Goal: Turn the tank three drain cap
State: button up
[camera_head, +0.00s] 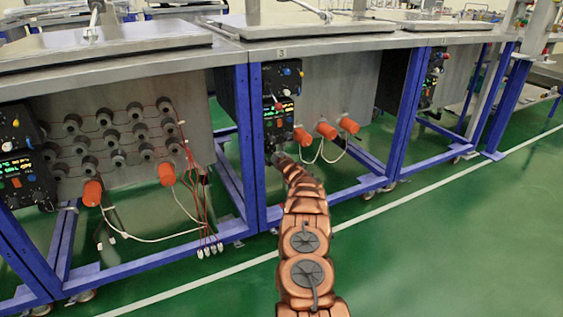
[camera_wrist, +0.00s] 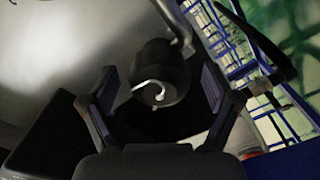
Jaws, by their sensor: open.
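In the wrist view a dark round cap (camera_wrist: 158,72) sits in front of my open gripper (camera_wrist: 160,90), between its two spread fingers. A gap shows on each side of it, and I cannot tell whether a finger touches it. A small pale curved piece shows on the cap's near face. In the head view tank three (camera_head: 325,88), marked with a 3 on its top edge, stands at the centre. My arm reaches to its lower left side, below the control box. The cap and my fingers cannot be made out in that view.
A grey metal pipe (camera_wrist: 178,22) bends close above the cap. Orange fittings (camera_head: 326,130) with a white hose stick out of tank three. The control box (camera_head: 282,105) and blue frame leg (camera_head: 256,150) stand close to my arm. Green floor (camera_head: 440,220) at the right is clear.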

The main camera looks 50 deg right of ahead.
jog(key=shift+v, duration=2.4)
send_near(272, 151)
jog(key=shift+s+r, duration=0.1)
jog(key=shift+s, duration=0.05)
